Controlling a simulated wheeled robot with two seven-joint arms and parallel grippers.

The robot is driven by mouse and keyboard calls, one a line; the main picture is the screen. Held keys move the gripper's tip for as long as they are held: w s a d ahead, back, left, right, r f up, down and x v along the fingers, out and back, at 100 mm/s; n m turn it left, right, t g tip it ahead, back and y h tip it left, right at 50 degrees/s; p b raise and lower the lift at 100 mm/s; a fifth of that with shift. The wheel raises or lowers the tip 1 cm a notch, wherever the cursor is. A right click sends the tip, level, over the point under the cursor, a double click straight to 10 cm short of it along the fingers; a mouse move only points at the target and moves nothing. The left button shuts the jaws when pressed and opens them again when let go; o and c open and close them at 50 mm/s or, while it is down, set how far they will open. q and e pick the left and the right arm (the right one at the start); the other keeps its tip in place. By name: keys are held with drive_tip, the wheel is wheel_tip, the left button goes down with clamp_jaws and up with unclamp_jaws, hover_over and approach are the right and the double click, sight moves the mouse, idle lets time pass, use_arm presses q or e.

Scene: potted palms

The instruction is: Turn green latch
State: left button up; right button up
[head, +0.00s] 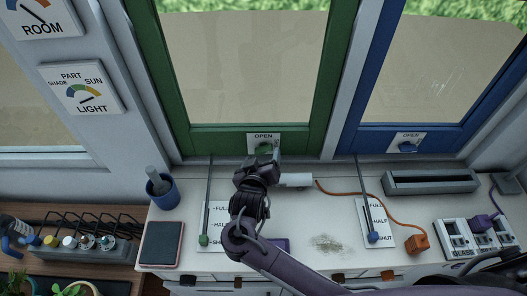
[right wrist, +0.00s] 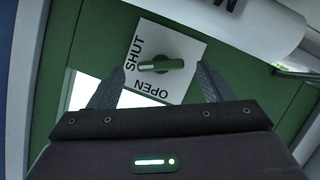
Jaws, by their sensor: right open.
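The green latch (head: 264,148) is on the bottom rail of the green window frame (head: 222,141), below an OPEN label. In the right wrist view the latch (right wrist: 161,66) is a small green handle on a white plate (right wrist: 178,87) marked SHUT and OPEN. Its pale-striped end points towards the SHUT word. My right gripper (right wrist: 158,88) is open, with its two dark fingers on either side of the plate and the latch between them, apart from both. In the head view my right gripper (head: 262,164) covers the area just below the latch. My left gripper is not in view.
A blue window frame (head: 412,138) with a blue latch (head: 407,147) is to the right. On the white counter are a blue pot (head: 162,192), a dark tablet (head: 161,244), an orange plug (head: 417,243) with its cord, and a grey tray (head: 431,182). Rods with green and blue knobs stand by the windows.

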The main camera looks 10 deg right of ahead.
sight(264, 150)
drive_tip(key=shift+x, duration=1.2)
drive_tip(key=c, duration=1)
drive_tip(key=m+y+b, duration=0.1)
drive_tip(key=m+y, duration=0.1)
drive_tip(key=m, duration=0.1)
drive_tip(key=shift+d+m+y, duration=0.1)
drive_tip(key=shift+m+y, duration=0.2)
